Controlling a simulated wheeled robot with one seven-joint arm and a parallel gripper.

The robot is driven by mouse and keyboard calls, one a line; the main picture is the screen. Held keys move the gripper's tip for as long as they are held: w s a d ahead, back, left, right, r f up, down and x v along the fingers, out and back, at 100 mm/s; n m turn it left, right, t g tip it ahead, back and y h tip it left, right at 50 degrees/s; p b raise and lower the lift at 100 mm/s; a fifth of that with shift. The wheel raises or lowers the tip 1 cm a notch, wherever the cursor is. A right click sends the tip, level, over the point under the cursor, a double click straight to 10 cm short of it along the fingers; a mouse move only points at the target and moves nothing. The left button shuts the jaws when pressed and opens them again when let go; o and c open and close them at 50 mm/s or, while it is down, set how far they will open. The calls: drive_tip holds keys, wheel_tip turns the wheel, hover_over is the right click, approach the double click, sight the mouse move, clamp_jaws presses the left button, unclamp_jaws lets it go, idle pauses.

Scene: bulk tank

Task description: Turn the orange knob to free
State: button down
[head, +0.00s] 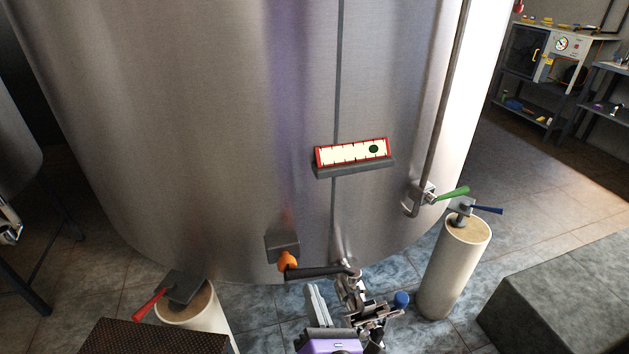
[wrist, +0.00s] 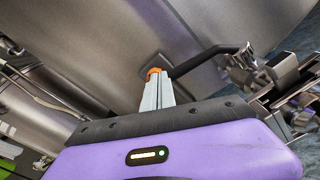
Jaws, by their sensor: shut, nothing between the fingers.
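The orange knob (head: 287,260) sits just below a dark grey box (head: 283,245) low on the front of the large steel tank (head: 200,130). In the wrist view only a sliver of the knob (wrist: 153,72) shows past the fingertips. My gripper (head: 310,288) is below and to the right of the knob in the head view, its pale fingers pointing up. In the wrist view the fingers (wrist: 157,86) are together with nothing between them, and they hide most of the knob. I cannot tell whether they touch it. Any markings on the knob are too small to read.
A black handle (head: 320,272) runs right from beside the knob to metal fittings (head: 352,288) with a blue knob (head: 401,299). A red-framed gauge (head: 352,152) is above. Pale pedestals with a red lever (head: 149,304) and blue lever (head: 488,210) stand either side.

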sight(291, 275)
drive_tip(key=shift+p+x, duration=0.3)
drive_tip(key=shift+x, duration=3.5)
drive_tip(key=shift+s+a, duration=0.1)
drive_tip(key=shift+a, duration=0.1)
drive_tip(key=shift+a+r, duration=0.15)
drive_tip(key=shift+r, duration=0.05)
drive_tip(key=shift+s+a+r, duration=0.2)
drive_tip(key=shift+a+r, duration=0.15)
drive_tip(key=shift+a, duration=0.2)
drive_tip(key=shift+s+a+r, duration=0.1)
drive_tip(key=shift+a, duration=0.2)
drive_tip(key=shift+s+a, duration=0.1)
drive_tip(key=shift+a, duration=0.1)
drive_tip(key=shift+p, duration=0.45)
